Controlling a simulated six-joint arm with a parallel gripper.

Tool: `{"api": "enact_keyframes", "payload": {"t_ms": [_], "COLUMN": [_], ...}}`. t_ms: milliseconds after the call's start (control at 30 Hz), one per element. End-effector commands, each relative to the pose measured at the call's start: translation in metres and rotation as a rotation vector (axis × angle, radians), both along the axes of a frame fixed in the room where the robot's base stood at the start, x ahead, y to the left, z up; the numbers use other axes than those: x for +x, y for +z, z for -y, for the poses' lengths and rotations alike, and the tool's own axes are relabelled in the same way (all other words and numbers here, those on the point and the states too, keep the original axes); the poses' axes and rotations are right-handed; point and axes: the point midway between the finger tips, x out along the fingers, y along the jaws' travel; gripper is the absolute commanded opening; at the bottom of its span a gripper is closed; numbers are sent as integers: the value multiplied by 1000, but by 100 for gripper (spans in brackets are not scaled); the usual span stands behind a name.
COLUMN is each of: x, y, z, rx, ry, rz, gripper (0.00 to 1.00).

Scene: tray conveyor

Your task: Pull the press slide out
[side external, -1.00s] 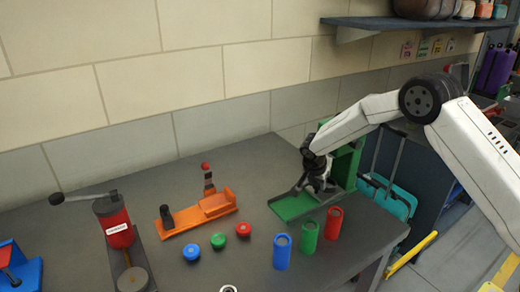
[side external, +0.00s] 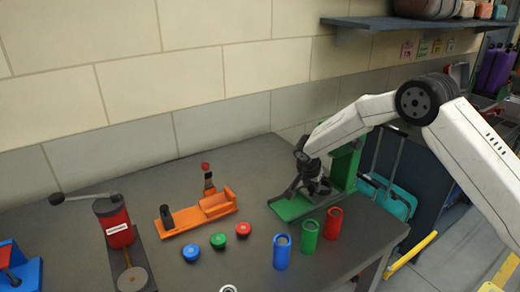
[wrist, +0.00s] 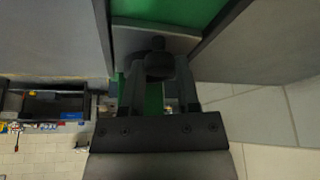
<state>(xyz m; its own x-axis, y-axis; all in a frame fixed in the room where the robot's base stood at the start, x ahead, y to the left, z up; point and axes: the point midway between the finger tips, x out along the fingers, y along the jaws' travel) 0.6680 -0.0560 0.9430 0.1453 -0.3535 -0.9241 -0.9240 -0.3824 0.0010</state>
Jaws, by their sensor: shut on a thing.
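The green press (side external: 345,165) stands at the table's right rear, with its flat green base (side external: 293,208) reaching out to the front left. My gripper (side external: 318,187) is low over this base, in front of the upright part. In the wrist view, my gripper (wrist: 160,82) is shut on the dark round knob (wrist: 160,62) of the press slide. The slide's grey plate (wrist: 150,36) shows behind the knob, between dark rails over the green base. My arm and jaws hide much of the slide in the side view.
Blue (side external: 282,252), green (side external: 309,237) and red (side external: 333,223) cylinders stand just in front of the press base. An orange fixture (side external: 200,212), small coloured knobs and a red hand press (side external: 114,225) are further left. The table between fixture and press is clear.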

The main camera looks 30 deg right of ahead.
Motion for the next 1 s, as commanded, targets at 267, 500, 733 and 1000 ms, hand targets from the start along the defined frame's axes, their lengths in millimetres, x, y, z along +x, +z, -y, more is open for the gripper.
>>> {"api": "enact_keyframes", "payload": {"t_ms": [267,500,733,1000], "x": [1,1,1,0], "y": [0,0,1,0], "z": [-65,-103,-105,-105], "rx": [1,2,2,1], "ry": [6,3,1,0], "rz": [3,4,4,3], "gripper": [0,0,0,75]}}
